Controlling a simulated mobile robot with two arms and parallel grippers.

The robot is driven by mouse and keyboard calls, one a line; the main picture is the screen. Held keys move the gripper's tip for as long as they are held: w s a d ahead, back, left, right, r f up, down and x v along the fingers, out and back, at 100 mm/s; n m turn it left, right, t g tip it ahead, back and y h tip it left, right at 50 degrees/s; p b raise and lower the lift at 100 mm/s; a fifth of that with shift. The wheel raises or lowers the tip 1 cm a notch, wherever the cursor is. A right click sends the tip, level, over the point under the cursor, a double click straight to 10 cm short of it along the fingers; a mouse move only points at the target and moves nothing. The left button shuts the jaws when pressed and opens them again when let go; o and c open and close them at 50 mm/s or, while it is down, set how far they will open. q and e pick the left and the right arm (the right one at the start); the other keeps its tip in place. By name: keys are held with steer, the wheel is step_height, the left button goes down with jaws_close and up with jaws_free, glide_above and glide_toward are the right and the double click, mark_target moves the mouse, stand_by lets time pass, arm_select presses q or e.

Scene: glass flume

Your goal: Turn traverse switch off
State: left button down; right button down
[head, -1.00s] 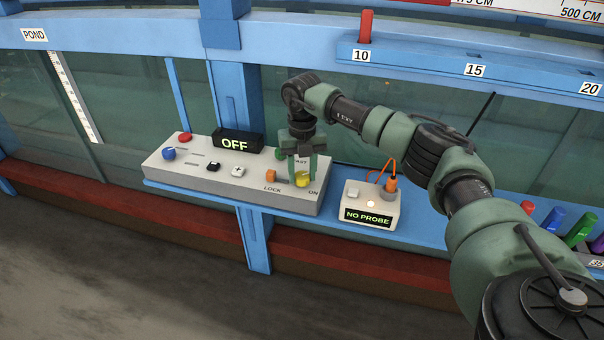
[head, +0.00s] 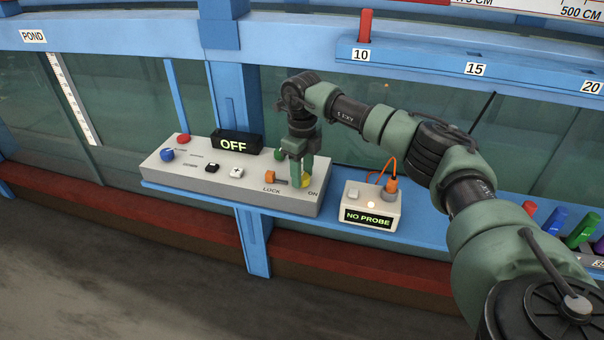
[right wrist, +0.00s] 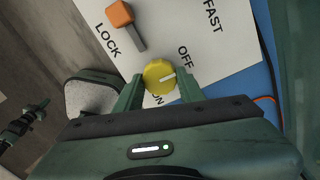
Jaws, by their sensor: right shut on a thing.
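The traverse switch is a round yellow knob (head: 306,181) at the right end of the white control panel (head: 200,178), between OFF and ON labels. In the head view a finger partly covers the knob.
An orange switch (head: 270,176) by LOCK and a green knob (head: 279,154) sit close to my right gripper. The black display (head: 236,142) reads OFF. A white probe box (head: 371,206) with an orange cable stands just right of the panel.

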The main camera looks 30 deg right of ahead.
steer(key=shift+w+r+n, duration=0.1)
steer(key=shift+n, duration=0.2)
stand_by(0.4)
steer(key=c, duration=0.9)
jaws_free()
step_height(320, 180, up, 8)
steer(key=shift+f+b, duration=0.15)
steer(key=shift+b, duration=0.7)
